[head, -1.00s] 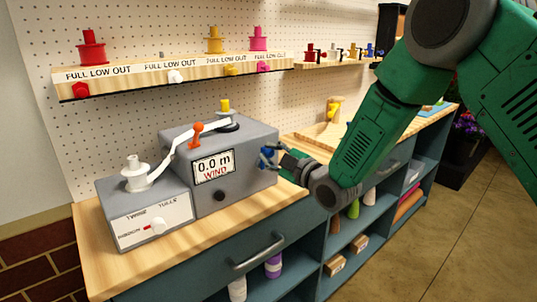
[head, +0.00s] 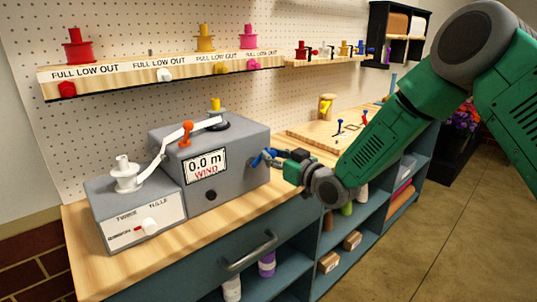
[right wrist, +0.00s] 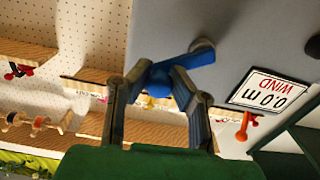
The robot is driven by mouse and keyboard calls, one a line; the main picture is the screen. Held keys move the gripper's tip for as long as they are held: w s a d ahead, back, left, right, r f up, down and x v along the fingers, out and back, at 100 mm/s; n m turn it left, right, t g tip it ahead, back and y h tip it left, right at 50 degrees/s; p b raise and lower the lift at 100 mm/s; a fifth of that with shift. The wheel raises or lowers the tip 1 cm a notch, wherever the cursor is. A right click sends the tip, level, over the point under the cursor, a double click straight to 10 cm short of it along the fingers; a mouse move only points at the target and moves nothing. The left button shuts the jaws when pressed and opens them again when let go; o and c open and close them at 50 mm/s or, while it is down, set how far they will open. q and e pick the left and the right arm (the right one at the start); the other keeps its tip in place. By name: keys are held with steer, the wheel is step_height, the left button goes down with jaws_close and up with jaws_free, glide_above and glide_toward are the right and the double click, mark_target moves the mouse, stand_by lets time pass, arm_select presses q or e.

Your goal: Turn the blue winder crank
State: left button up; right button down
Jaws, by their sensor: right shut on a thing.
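The winder is a grey box (head: 228,180) on the wooden counter, with a display (head: 205,164) reading "0.0 m WIND". Its blue crank (head: 258,159) sticks out from the box's right side. In the right wrist view the blue crank arm (right wrist: 190,62) runs from a grey hub on the box to between my fingers. My right gripper (head: 272,157) is at the crank, and in the right wrist view the gripper (right wrist: 165,80) has its fingers closed around the crank's handle end, which they partly hide. My left gripper is in neither view.
A white ribbon runs from a white spool (head: 125,170) on a lower box past an orange guide (head: 185,134) to the winder's top. A shelf (head: 160,77) with coloured spools is on the pegboard behind. A drawer handle (head: 249,253) juts out below the counter.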

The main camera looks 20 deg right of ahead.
steer(key=f+m, duration=0.1)
steer(key=m, duration=0.1)
steer(key=f+m+b, duration=0.1)
steer(key=m, duration=0.1)
steer(key=f+m, duration=0.1)
steer(key=m, duration=0.1)
steer(key=shift+d+f+b, duration=0.1)
steer(key=shift+d+b, duration=0.25)
steer(key=m+b, duration=0.1)
steer(key=m, duration=0.1)
steer(key=f+m, duration=0.1)
steer(key=m, duration=0.1)
steer(key=shift+a+f+b, duration=0.15)
steer(key=shift+f+b, duration=0.05)
steer(key=shift+b, duration=0.2)
steer(key=shift+a+f+m+b, duration=0.15)
steer(key=shift+m+b, duration=0.3)
steer(key=shift+m, duration=0.75)
steer(key=c, duration=1.5)
jaws_free()
steer(key=shift+o, duration=0.5)
steer(key=shift+s, duration=0.1)
steer(key=shift+d, duration=0.2)
